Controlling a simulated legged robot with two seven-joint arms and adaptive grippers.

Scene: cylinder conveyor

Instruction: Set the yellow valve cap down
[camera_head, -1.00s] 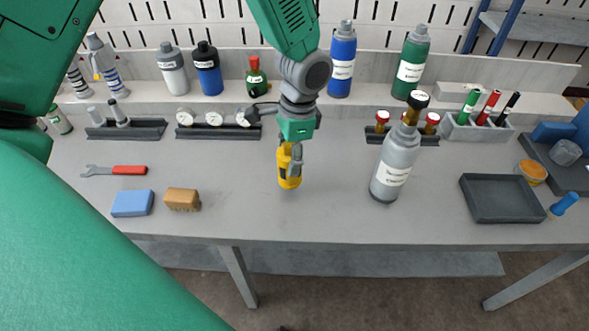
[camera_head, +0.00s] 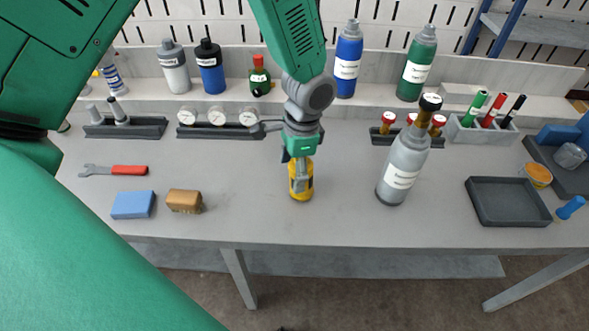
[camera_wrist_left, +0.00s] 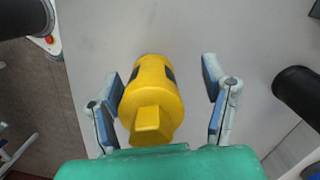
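The yellow valve cap (camera_head: 301,187) stands upright on the bare middle of the grey table, near the front edge. In the left wrist view the cap (camera_wrist_left: 152,92) shows dark slots in its side and a blocky top. My left gripper (camera_head: 301,165) is right above and around it, pointing down. In the left wrist view its fingers (camera_wrist_left: 164,78) are spread open. The right finger is clearly apart from the cap; the left finger is very close, and I cannot tell if it touches. My right gripper is not in view.
A grey cylinder (camera_head: 402,168) with a brown valve stands to the right. A dark empty tray (camera_head: 508,219) lies further right. A blue sponge (camera_head: 133,205), a brown block (camera_head: 184,201) and a red-handled wrench (camera_head: 128,170) lie left. The gauge rack (camera_head: 220,133) is behind.

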